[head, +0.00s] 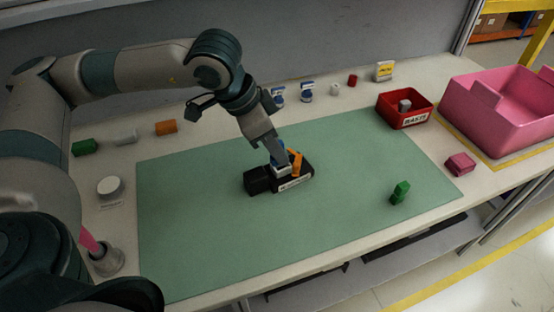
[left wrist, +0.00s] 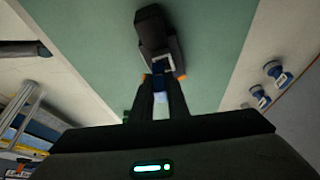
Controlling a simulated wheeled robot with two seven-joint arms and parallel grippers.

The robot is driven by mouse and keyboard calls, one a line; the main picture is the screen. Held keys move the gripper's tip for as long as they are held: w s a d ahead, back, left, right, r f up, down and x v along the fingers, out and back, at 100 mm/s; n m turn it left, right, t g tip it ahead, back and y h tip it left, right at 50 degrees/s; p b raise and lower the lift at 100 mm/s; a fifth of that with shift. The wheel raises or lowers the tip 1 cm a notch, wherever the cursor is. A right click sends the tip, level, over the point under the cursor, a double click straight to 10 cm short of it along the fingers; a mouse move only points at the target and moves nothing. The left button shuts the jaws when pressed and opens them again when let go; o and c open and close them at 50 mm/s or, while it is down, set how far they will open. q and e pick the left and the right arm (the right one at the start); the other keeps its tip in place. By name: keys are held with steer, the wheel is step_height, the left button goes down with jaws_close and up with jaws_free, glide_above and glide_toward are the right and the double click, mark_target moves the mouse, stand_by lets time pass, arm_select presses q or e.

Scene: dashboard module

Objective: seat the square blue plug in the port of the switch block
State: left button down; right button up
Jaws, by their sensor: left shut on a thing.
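The black switch block (head: 262,182) lies near the middle of the green mat (head: 200,215), with a pale grey part and an orange part (head: 296,163) on its right half. It also shows at the top of the left wrist view (left wrist: 153,32). My left gripper (head: 278,158) points down at the block's right half and is shut on the square blue plug (left wrist: 159,84). The plug is mostly hidden between the fingers, at the pale square part of the block. I cannot tell how deep it sits. My right gripper is not in view.
A red bin (head: 404,121) holding a grey piece and a large pink crate (head: 500,120) stand at the right. Small items line the back and left. The mat's front is clear.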

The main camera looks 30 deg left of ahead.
mark_target(274, 164)
arm_select(q)
steer(key=shift+f+p, duration=0.35)
steer(key=shift+f, duration=1.15)
steer(key=shift+s+f, duration=0.35)
steer(key=shift+f, duration=0.25)
steer(key=c, duration=2)
jaws_free()
steer(key=shift+a+r, duration=0.1)
steer(key=shift+r, duration=0.4)
steer(key=v, duration=1.1)
steer(key=shift+w+b, duration=0.25)
steer(key=shift+b, duration=0.2)
steer(key=shift+r, duration=0.1)
